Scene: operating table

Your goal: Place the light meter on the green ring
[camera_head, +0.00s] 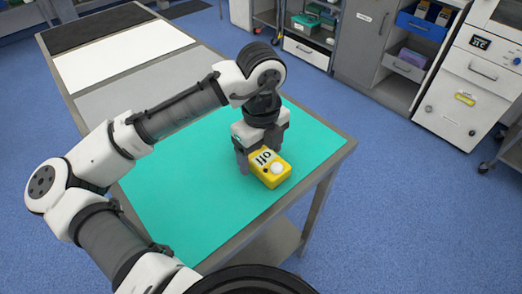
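The light meter (272,174) is a yellow box with a white dome and dark lettering on its top. It is near the right edge of the teal table section. My gripper (260,150) points down at the meter's far end, with one finger on its left side and the other on its far right side. The fingers are spread about as wide as the meter. I cannot tell whether they press on it, or whether the meter rests on the table or is slightly raised. I see no green ring; my arm covers part of the table.
The table (200,215) has bare teal surface left of and in front of the meter. Its metal edge (322,169) runs close on the right. Grey, white and black sections lie farther back. Cabinets and drawers (480,75) stand across the blue floor.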

